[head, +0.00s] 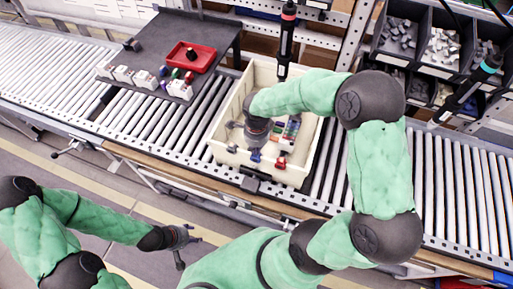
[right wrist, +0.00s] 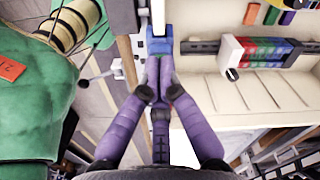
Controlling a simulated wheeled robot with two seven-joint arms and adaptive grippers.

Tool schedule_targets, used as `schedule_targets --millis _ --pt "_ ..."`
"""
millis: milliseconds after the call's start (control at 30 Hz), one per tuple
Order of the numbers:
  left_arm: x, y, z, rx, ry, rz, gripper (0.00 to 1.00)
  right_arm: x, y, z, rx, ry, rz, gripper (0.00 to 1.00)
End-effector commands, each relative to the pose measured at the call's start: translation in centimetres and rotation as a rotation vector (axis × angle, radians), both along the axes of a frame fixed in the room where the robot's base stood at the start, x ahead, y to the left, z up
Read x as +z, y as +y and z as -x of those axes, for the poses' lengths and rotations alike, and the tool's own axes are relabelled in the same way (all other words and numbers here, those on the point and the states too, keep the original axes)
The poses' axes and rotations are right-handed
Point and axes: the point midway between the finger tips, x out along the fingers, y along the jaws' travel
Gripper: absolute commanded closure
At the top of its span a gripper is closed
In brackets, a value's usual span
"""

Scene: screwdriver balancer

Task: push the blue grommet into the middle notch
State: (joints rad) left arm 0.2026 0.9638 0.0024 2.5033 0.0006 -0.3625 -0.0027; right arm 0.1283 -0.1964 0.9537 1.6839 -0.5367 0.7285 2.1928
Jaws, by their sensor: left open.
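The blue grommet (head: 255,155) is at the front rim of the cream bin (head: 237,153), near the middle of that rim. In the right wrist view the blue grommet (right wrist: 160,46) is at the tips of my right gripper (right wrist: 158,72), whose purple fingers are closed together on it. It lies over the pale rim strip. I cannot tell how deep it sits in the notch, and the notch itself is hidden. In the head view my right gripper (head: 256,143) is mostly hidden by its wrist. My left gripper (head: 181,242) is open and empty, well in front of the conveyor.
A red piece (head: 282,162) sits on the same rim to the right. Coloured blocks (right wrist: 268,52) are inside the bin. A dark tray table (head: 165,55) with a red dish (head: 191,57) stands at back left. A hanging screwdriver (head: 286,35) is above the bin's back.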

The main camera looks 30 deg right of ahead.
Motion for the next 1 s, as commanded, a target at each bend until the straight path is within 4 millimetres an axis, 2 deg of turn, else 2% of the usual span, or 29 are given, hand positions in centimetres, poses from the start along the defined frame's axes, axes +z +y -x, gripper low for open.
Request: schedule_targets --millis 700,1000 --pt "2.6 0.0 0.0 0.0 0.0 0.0 0.49 4.8 0.0 0.0 0.0 -0.002 0.0 1.0" --pt "2.6 0.0 0.0 0.0 0.0 0.0 0.49 4.9 0.0 0.0 0.0 -0.001 0.0 1.0"
